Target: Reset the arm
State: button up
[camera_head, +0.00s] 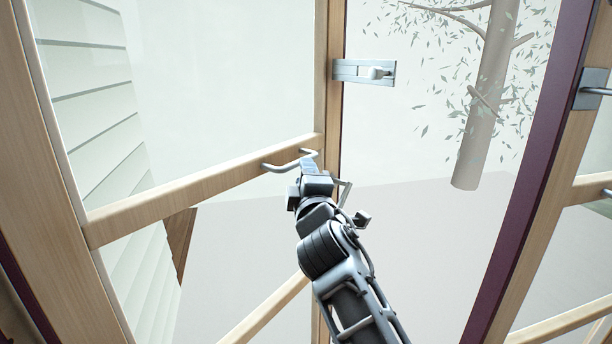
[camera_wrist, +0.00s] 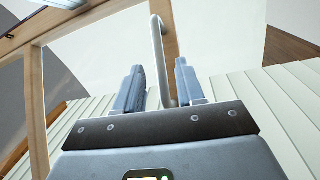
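My gripper (camera_head: 312,163) is at a bent grey metal handle (camera_head: 284,165) on the wooden middle rail of a glazed door. In the wrist view, my gripper (camera_wrist: 158,85) has its two blue-grey fingers apart. The handle bar (camera_wrist: 160,62) passes between them, with visible gaps on both sides, so it does not look clamped. My arm (camera_head: 345,280) reaches up from the lower right toward the door.
The wood-framed door (camera_head: 200,188) stands at the left, with a grey latch plate (camera_head: 352,71) near its edge. A purple-edged wooden post (camera_head: 527,170) rises at the right. Between them, a tree (camera_head: 483,110) and pale ground show outside. White siding (camera_head: 92,90) lies beyond the glass.

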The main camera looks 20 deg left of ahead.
jog(key=shift+s+d, duration=0.15)
dwell(0.3)
jog(key=s+d+f+m+g+h, duration=0.1)
jog(key=s+d+f+m, duration=0.2)
jog(key=s+d+f, duration=0.35)
jog(key=s+d+f+m, duration=0.3)
jog(key=s+d+f, duration=0.1)
jog(key=f, duration=0.6)
jog(key=s+d+f+m+h, duration=0.3)
jog(key=s+d+f+m, duration=0.35)
jog(key=s+d, duration=0.65)
jog(key=s+d+r+m+h, duration=0.2)
jog(key=s+d, duration=0.4)
jog(key=s, duration=0.5)
jog(key=s+d+r+m+g+h, duration=0.1)
jog(key=s+d+m, duration=0.3)
jog(key=s, duration=0.7)
jog(key=s+d+r+m+h, duration=0.2)
jog(key=s+d+r+m, duration=0.2)
jog(key=s+d, duration=0.5)
jog(key=shift+s+h, duration=0.3)
jog(key=shift+s, duration=0.6)
